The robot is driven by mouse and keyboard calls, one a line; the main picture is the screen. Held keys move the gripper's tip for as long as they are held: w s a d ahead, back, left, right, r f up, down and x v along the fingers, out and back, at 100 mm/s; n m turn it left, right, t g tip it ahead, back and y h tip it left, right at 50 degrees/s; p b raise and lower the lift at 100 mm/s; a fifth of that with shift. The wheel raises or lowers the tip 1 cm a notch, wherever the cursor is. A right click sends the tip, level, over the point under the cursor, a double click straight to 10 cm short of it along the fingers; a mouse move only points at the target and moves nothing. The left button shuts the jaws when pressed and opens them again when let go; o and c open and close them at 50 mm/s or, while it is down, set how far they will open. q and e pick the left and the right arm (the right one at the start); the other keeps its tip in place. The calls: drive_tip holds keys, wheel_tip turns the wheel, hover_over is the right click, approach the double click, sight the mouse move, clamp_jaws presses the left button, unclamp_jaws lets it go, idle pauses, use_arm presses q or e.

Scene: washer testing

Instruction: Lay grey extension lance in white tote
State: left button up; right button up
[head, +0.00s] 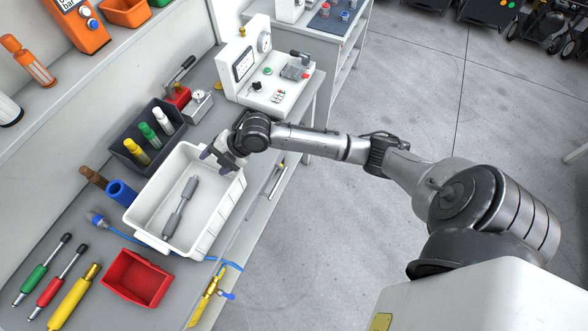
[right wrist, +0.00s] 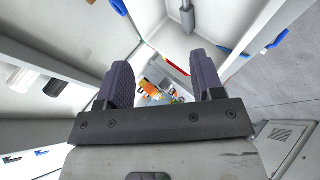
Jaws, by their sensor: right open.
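The white tote (head: 222,207) stands on the grey bench in the head view. The grey extension lance (head: 179,208) lies inside it on the floor, slanting lengthwise, apart from my gripper. Part of the lance (right wrist: 187,15) also shows at the top of the right wrist view. My right gripper (head: 220,157) is open and empty at the far right corner of the tote, at or above its rim. Its two dark fingers (right wrist: 161,80) stand apart in the right wrist view with nothing between them. My left gripper is not in view.
A dark bin with bottles (head: 127,151) stands behind the tote and a control box (head: 262,75) beyond it. A red tray (head: 137,278), a blue hose (head: 180,255) and several coloured lances (head: 75,296) lie nearer. The tote floor beside the lance is clear.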

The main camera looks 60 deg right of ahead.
drive_tip(key=s+a+f+m+g+h, duration=0.1)
drive_tip(key=s+a+f+m, duration=0.3)
drive_tip(key=s, duration=0.4)
drive_tip(key=s+a+f+m+g+h, duration=0.1)
drive_tip(key=s+a+f+m, duration=0.25)
drive_tip(key=s, duration=0.45)
drive_tip(key=s+d+m+g+h, duration=0.2)
drive_tip(key=s+m, duration=0.9)
drive_tip(key=s, duration=0.6)
drive_tip(key=shift+d+h, duration=0.55)
drive_tip(key=shift+h, duration=0.35)
drive_tip(key=shift+r+m, duration=0.1)
drive_tip(key=shift+m, duration=0.15)
drive_tip(key=shift+c, duration=0.2)
